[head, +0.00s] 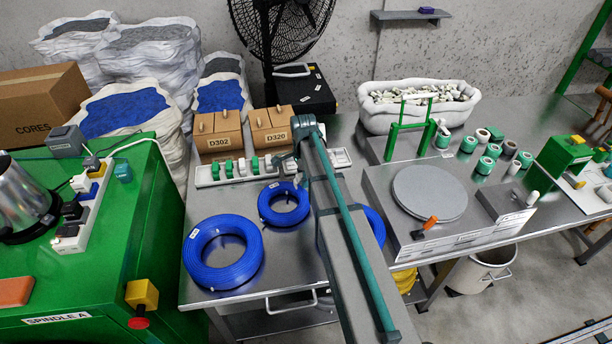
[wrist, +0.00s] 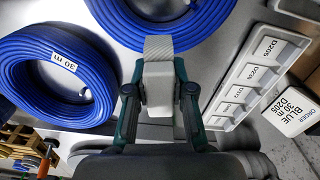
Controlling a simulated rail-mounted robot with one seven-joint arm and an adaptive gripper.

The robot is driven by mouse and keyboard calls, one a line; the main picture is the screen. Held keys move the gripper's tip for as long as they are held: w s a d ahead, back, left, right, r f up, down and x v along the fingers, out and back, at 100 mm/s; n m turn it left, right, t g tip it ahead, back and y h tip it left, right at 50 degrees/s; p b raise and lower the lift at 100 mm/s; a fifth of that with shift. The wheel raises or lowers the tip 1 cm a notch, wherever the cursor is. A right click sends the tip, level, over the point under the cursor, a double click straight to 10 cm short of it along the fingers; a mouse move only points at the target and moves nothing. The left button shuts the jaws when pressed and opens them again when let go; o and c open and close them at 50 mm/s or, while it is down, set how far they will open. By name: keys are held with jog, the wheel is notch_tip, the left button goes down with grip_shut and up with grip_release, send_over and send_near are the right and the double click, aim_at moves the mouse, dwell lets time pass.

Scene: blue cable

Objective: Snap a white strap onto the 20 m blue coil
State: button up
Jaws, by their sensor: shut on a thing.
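In the wrist view my gripper (wrist: 158,95) is shut on a pale strap (wrist: 158,72), which stands upright between its fingers. The strap's far end overlaps the near edge of a blue coil (wrist: 195,28) in the picture; I cannot tell whether it touches or wraps the coil. In the head view a large blue coil (head: 222,252) and a smaller one (head: 284,203) lie on the metal table, and another (head: 375,228) is partly hidden behind my arm. My gripper is mostly hidden there.
A labelled compartment tray (wrist: 258,72) and a white order card (wrist: 294,112) are at right in the wrist view. A strap tray (head: 232,173) with green and white pieces lies before the cardboard boxes (head: 218,135). A grey turntable (head: 430,192) stands right.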

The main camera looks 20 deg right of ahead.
aim_at(303, 194)
jog(key=shift+a+f, duration=0.1)
jog(key=shift+f+b, duration=1.35)
jog(key=shift+f, duration=0.4)
jog(key=shift+f, duration=0.4)
jog(key=shift+f, duration=0.35)
jog(key=shift+r, duration=0.2)
jog(key=shift+r+p, duration=0.35)
jog(key=shift+p, duration=0.15)
jog(key=shift+r, duration=0.15)
jog(key=shift+f, duration=0.3)
